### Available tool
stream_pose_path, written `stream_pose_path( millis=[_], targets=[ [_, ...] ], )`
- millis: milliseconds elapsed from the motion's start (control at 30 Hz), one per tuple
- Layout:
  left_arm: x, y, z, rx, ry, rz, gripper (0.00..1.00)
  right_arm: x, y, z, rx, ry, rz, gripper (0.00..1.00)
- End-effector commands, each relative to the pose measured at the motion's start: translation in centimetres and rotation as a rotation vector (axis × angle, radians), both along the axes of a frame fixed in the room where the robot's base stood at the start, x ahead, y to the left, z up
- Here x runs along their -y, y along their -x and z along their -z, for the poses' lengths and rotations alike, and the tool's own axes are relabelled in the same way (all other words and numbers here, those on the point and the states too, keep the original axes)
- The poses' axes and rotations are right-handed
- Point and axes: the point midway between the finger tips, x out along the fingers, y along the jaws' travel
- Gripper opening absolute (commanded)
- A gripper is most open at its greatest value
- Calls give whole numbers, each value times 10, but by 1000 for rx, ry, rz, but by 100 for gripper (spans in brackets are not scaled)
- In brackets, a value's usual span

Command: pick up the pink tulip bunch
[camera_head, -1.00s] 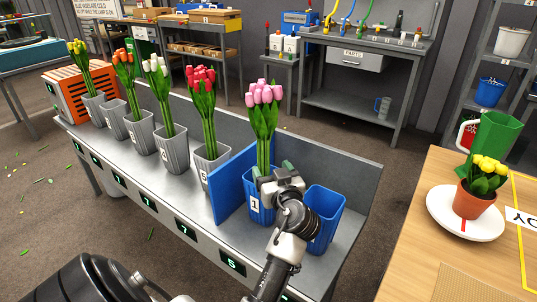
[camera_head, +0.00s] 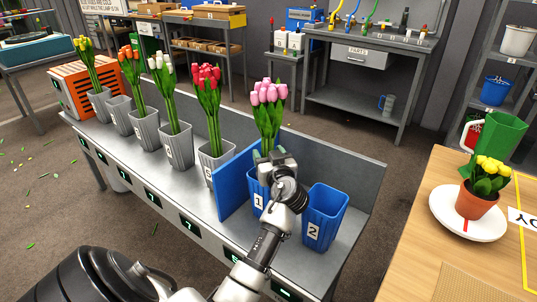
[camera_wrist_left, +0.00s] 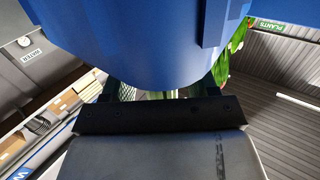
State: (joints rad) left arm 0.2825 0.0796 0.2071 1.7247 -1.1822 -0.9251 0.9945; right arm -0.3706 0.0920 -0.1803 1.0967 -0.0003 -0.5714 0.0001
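The pink tulip bunch (camera_head: 269,117) stands upright in the blue bucket marked 1 (camera_head: 259,206), its pink heads above green stems. My left gripper (camera_head: 273,156) is just above that bucket's rim, with its fingers on either side of the stems. In the left wrist view, the fingers (camera_wrist_left: 163,92) stand apart with green stems (camera_wrist_left: 160,95) between them. They look open, though any contact is hard to see. A blue bucket (camera_wrist_left: 140,45) fills the top of that view. My right gripper is not in view.
An empty blue bucket marked 2 (camera_head: 324,219) stands close on the right. A blue divider (camera_head: 236,183) separates off the red tulips (camera_head: 207,92) in a grey bucket. More grey buckets line the bench leftward.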

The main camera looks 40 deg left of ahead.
Motion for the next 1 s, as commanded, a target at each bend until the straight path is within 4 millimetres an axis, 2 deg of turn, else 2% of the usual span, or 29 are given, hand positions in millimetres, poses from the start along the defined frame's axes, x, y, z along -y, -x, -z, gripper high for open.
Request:
stream_pose_path(
  millis=[33,300,333,533,633,700,800,1000],
  targets=[
    [0,0,0,0,0,0,52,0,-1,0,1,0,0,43],
    [0,0,0,-1,0,0,10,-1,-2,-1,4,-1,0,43],
    [0,0,-1,1,-2,0,9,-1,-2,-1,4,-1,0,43],
    [0,0,-2,2,-1,0,9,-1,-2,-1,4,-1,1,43],
    [0,0,-9,5,-1,0,9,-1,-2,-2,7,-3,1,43],
    [0,0,-20,7,-1,-1,9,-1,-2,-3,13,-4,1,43],
    [0,0,-41,9,0,-1,9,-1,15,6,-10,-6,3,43],
    [0,0,-79,8,0,0,9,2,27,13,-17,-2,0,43]
  ],
)
